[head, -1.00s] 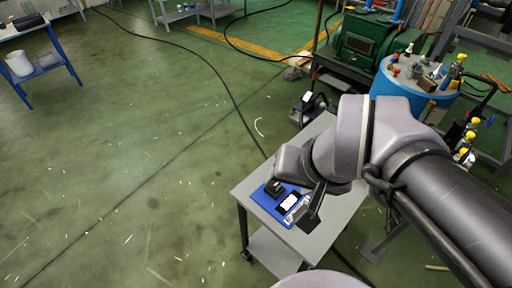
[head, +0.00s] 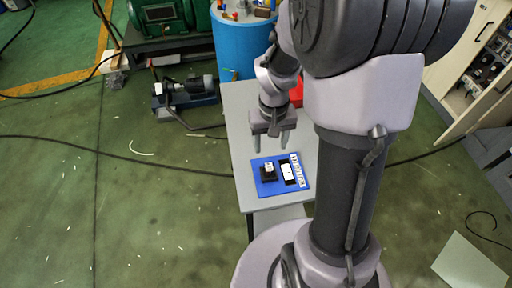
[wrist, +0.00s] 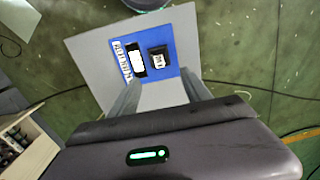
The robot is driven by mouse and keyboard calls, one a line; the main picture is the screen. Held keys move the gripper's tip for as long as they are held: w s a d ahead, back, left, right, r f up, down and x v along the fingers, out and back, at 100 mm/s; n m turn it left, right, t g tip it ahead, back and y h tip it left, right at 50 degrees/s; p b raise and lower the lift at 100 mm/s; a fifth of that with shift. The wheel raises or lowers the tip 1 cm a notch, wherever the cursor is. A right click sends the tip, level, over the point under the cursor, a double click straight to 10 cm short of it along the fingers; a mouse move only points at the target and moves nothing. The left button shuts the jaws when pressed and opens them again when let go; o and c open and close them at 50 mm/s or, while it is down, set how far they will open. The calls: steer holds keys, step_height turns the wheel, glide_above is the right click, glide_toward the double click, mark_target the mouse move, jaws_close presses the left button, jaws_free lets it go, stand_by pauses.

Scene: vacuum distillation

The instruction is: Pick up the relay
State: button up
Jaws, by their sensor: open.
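A small black block with a white label, which looks like the relay (head: 268,173), sits on a blue mat (head: 262,190) on the grey table. It also shows in the wrist view (wrist: 158,57), label facing up. Beside it on the mat are a black-and-white device (head: 289,174) and a pale terminal strip (head: 299,168). My gripper (head: 273,139) is open and empty, above the table behind the mat in the head view. In the wrist view, its two fingers (wrist: 160,80) point towards the mat, apart from the block.
The grey table top (head: 240,130) is bare around the mat. A red object (head: 297,92) is partly hidden behind my arm. A motor (head: 188,90) stands on the floor to the left, and a blue drum (head: 238,48) stands behind. A cabinet (head: 470,60) is at right.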

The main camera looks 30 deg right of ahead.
mark_target(269, 167)
steer(key=f+b, duration=0.3)
steer(key=f, duration=0.4)
steer(key=f+b, duration=0.3)
steer(key=f, duration=0.4)
steer(key=shift+w+d, duration=0.15)
steer(key=shift+d, duration=0.05)
steer(key=shift+r, duration=0.15)
steer(key=shift+c, duration=0.5)
jaws_close()
steer(key=shift+r+p, duration=0.35)
steer(key=shift+r, duration=0.1)
steer(key=r+p, duration=0.2)
steer(key=r, duration=0.1)
steer(key=shift+d, duration=0.3)
steer(key=s+d+p, duration=0.1)
steer(key=s+d, duration=0.1)
steer(key=d, duration=0.5)
steer(key=s+d+r+p, duration=0.1)
steer(key=s+d+p, duration=0.1)
steer(key=d, duration=0.5)
steer(key=shift+s+d+p, duration=0.25)
steer(key=shift+d+p, duration=0.05)
steer(key=shift+d, duration=0.1)
